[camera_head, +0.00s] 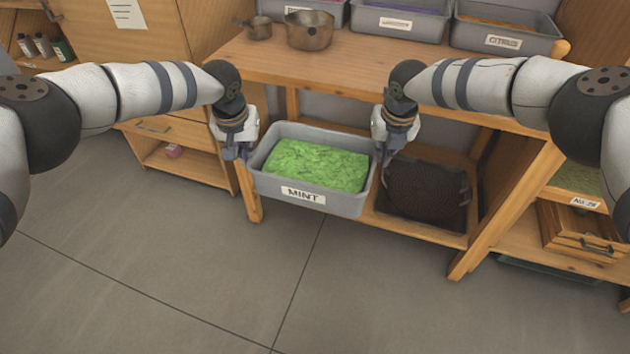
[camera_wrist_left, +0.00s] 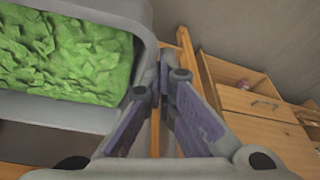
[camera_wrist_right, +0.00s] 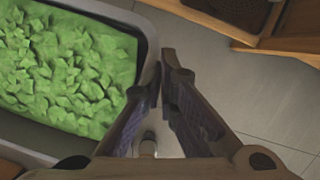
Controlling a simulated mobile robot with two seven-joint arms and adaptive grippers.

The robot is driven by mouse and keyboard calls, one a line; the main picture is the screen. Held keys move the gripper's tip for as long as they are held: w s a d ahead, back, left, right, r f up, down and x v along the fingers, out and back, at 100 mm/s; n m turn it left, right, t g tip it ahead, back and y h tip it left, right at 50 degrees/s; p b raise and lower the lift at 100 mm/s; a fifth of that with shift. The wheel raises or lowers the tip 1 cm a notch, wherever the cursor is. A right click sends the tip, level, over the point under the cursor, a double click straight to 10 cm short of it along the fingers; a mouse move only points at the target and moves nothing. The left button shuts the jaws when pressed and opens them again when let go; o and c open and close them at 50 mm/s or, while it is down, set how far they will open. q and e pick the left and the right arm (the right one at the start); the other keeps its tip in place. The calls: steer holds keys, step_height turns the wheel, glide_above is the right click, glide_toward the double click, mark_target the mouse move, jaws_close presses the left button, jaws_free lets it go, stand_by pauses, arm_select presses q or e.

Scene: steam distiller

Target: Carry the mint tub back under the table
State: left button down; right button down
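The mint tub (camera_head: 338,203) is a grey open tub with a MINT label, filled with green leaves (camera_head: 320,165). It hangs roughly level between my two grippers at the table's front, below the worktop. My left gripper (camera_head: 240,152) is shut on the rim of its left end; the rim runs to the fingers in the left wrist view (camera_wrist_left: 154,88). My right gripper (camera_head: 382,152) is shut on the rim at its right end, and the right wrist view (camera_wrist_right: 160,85) shows the rim at the fingertips. The table (camera_head: 355,67) has a low shelf, partly hidden behind the tub.
Pots (camera_head: 309,32) and labelled tubs (camera_head: 400,22) are on top. Drawers (camera_head: 180,137) stand left. The floor in front is clear.

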steer(key=s+b+x, duration=0.2)
steer(key=b+x, duration=1.5)
steer(key=b, duration=0.2)
steer(key=s+f+b+x, duration=0.1)
steer(key=s+b+x, duration=0.1)
steer(key=b+x, duration=1.5)
steer(key=shift+f+b, duration=0.5)
steer(key=shift+b, duration=0.85)
